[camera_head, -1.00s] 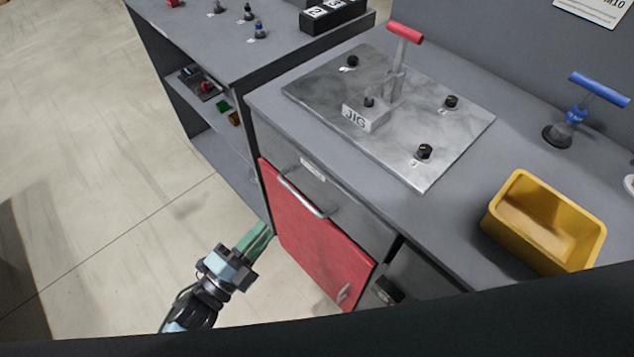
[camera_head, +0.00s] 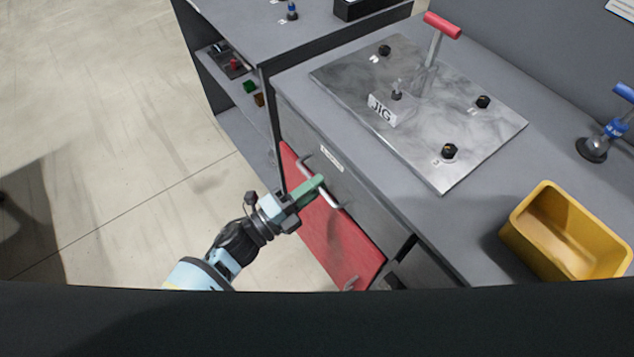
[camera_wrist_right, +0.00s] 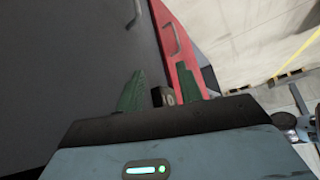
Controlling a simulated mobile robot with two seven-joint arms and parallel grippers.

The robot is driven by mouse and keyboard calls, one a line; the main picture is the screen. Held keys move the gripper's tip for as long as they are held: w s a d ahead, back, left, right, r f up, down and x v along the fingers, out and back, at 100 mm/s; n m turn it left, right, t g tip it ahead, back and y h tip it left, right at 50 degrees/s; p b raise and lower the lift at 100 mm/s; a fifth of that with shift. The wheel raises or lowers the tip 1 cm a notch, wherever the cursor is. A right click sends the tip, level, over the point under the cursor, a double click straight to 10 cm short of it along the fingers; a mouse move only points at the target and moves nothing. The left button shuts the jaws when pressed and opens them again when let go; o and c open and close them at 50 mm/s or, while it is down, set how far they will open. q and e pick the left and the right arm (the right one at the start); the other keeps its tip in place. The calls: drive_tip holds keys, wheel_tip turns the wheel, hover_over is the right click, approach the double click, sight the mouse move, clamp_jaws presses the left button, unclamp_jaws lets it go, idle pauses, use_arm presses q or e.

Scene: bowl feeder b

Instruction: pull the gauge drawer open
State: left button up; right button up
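The gauge drawer (camera_head: 352,190) is a grey front under the worktop, with a white label (camera_head: 331,158) whose text is too small to read. It looks flush with the cabinet. Its silver bar handle (camera_head: 331,199) runs along the front. My left gripper (camera_head: 318,184) has its green fingertips at the handle, overlapping its middle. I cannot tell whether they touch it or how far apart they are. My right gripper (camera_wrist_right: 160,90) shows in the right wrist view with its green fingers apart, facing a grey panel and a red door; a small dark block shows between them.
A red door (camera_head: 340,240) sits below the drawer. On the worktop are the metal jig plate (camera_head: 440,120) with a red-handled clamp (camera_head: 441,27) and a yellow bin (camera_head: 560,245). A shelf unit (camera_head: 235,115) stands to the left.

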use_arm(q)
drive_tip(key=shift+w+d+r, duration=0.1)
drive_tip(key=shift+w+d, duration=0.25)
drive_tip(key=shift+d, duration=0.15)
clamp_jaws()
drive_tip(key=shift+s+a, duration=0.1)
use_arm(e)
drive_tip(key=shift+d, duration=0.1)
